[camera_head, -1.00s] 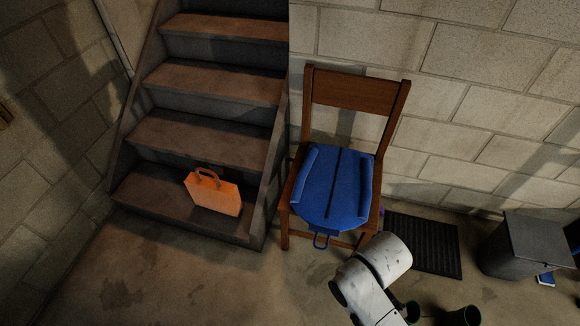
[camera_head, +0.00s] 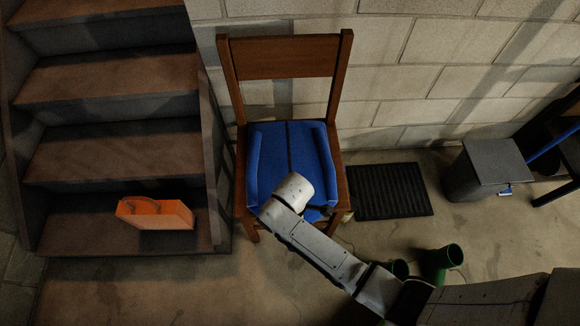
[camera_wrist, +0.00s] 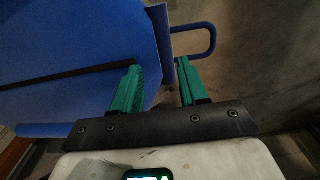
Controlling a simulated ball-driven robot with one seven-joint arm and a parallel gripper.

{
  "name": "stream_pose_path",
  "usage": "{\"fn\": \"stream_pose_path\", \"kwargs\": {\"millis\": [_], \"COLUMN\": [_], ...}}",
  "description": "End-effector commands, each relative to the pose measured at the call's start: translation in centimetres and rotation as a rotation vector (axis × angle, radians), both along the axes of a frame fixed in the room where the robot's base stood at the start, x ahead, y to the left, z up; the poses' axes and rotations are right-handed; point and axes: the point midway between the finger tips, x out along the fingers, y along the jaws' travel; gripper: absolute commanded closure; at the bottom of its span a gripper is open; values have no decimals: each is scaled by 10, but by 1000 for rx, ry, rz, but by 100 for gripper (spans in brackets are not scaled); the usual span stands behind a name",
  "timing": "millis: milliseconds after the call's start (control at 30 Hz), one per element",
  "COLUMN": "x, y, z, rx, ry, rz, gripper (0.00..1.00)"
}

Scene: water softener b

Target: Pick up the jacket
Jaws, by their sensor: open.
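The blue jacket (camera_head: 289,152) lies folded on the seat of a wooden chair (camera_head: 287,60), with a dark zip line down its middle. A blue loop sticks out from its end in the wrist view, where the jacket (camera_wrist: 80,35) fills the upper left. My gripper (camera_wrist: 160,75) shows there with two green fingers apart. The left finger overlaps the jacket's edge in the picture and the right finger is near the loop. Nothing is seen held between them. In the head view my arm covers the jacket's front part and hides the fingers.
An orange bag (camera_head: 156,213) sits on the lowest stair at left. A black mat (camera_head: 389,191), a grey bin (camera_head: 487,170) and green boots (camera_head: 441,262) are on the floor at right. The chair's back stands against the block wall.

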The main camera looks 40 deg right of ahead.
Motion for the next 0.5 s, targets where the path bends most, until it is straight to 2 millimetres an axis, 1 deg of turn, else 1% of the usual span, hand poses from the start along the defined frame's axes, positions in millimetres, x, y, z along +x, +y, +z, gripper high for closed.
{"fn": "stream_pose_path", "kwargs": {"millis": [133, 333, 400, 500], "x": [-2, -6, -5, -5], "y": [-1, -3, -3, -3], "z": [-12, -41, -48, -53], "rx": [0, 0, 0, 0], "ry": [1, 1, 0, -1], "rz": [-1, -1, -1, -1], "gripper": [57, 57, 57, 57]}}
